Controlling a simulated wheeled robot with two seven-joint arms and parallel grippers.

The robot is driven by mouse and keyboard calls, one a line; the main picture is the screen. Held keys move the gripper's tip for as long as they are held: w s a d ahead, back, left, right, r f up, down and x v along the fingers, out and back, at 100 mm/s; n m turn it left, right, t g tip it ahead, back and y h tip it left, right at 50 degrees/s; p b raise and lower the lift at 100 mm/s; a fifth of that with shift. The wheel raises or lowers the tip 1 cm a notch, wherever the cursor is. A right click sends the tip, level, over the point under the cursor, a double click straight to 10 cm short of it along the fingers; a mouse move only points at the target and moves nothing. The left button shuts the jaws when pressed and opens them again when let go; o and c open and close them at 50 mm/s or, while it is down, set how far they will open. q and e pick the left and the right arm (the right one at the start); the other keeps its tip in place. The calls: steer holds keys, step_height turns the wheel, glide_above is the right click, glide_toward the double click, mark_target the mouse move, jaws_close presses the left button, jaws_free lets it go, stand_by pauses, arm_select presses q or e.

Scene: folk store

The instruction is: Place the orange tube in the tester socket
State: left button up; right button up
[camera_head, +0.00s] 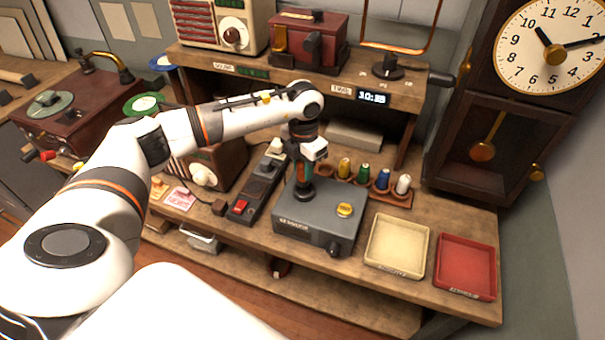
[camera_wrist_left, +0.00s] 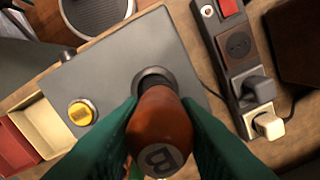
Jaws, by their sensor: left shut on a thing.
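My left gripper (camera_head: 303,172) points down over the grey tester box (camera_head: 335,220), which has a yellow button (camera_head: 344,210). In the left wrist view the green fingers of my left gripper (camera_wrist_left: 160,135) are shut on the orange tube (camera_wrist_left: 162,118), whose near end bears a letter. The tube's far end lines up with the dark round tester socket (camera_wrist_left: 152,77). The tube hides part of the socket, so I cannot tell how deep it sits. My right gripper is in neither view.
A rack of several coloured tubes (camera_head: 381,180) stands behind the tester. A black power strip (camera_head: 252,190) lies to its left. A cream tray (camera_head: 397,247) and a red tray (camera_head: 466,266) stand to the right. A shelf (camera_head: 300,75) with radios overhangs the back.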

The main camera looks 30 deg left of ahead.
arm_select(q)
steer(key=shift+s+d+f, duration=0.1)
steer(key=shift+d+f, duration=0.1)
steer(key=shift+f, duration=0.15)
steer(key=shift+s+d+f+p, duration=0.1)
steer(key=shift+d+f+p, duration=0.15)
steer(key=shift+f+p, duration=0.6)
steer(key=shift+a+f, duration=0.1)
steer(key=shift+f, duration=0.55)
steer(key=shift+f+b, duration=0.15)
steer(key=shift+b, duration=0.3)
steer(key=o, duration=0.5)
steer(key=shift+o, duration=1.3)
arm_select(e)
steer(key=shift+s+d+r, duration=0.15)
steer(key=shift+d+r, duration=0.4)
